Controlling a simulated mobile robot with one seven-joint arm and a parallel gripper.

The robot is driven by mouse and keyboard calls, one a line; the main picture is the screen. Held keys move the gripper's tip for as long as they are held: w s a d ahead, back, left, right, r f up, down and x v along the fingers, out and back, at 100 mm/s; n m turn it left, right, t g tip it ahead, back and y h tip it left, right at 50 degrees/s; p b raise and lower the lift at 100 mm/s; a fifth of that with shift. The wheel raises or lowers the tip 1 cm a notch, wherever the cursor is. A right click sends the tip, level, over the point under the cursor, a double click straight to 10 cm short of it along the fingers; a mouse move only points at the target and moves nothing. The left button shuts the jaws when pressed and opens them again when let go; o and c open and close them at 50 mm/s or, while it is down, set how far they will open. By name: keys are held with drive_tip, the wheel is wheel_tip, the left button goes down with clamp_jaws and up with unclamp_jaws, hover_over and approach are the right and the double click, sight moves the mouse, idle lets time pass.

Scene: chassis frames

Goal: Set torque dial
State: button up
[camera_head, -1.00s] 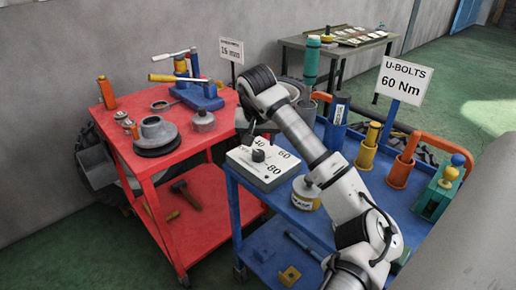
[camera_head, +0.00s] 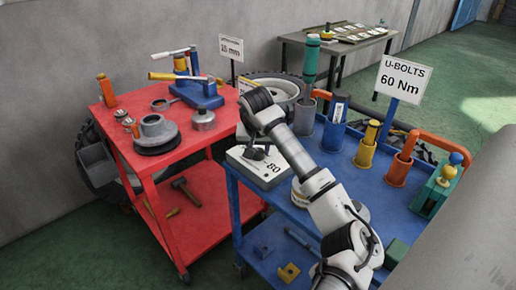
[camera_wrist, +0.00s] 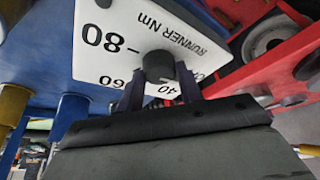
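The torque dial is a white-topped box on the near left corner of the blue cart; its plate (camera_head: 270,174) reads 80 in the head view. In the wrist view the plate (camera_wrist: 110,65) shows 80, 60 and part of 40, upside down. Its black round knob (camera_wrist: 158,66) stands up from the plate. My gripper (camera_wrist: 159,78) is over the dial, with one dark finger on each side of the knob. The fingers look open with narrow gaps; contact is not clear. In the head view my gripper (camera_head: 257,147) covers much of the knob. The knob's pointer direction cannot be read.
A sign (camera_head: 402,80) on the blue cart (camera_head: 335,180) reads U-BOLTS 60 Nm. Several orange, yellow and green tools stand in holders on its right. A red cart (camera_head: 195,143) with tools stands to the left, with a smaller sign (camera_head: 231,47) behind.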

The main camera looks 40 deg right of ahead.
drive_tip(key=shift+c, duration=1.2)
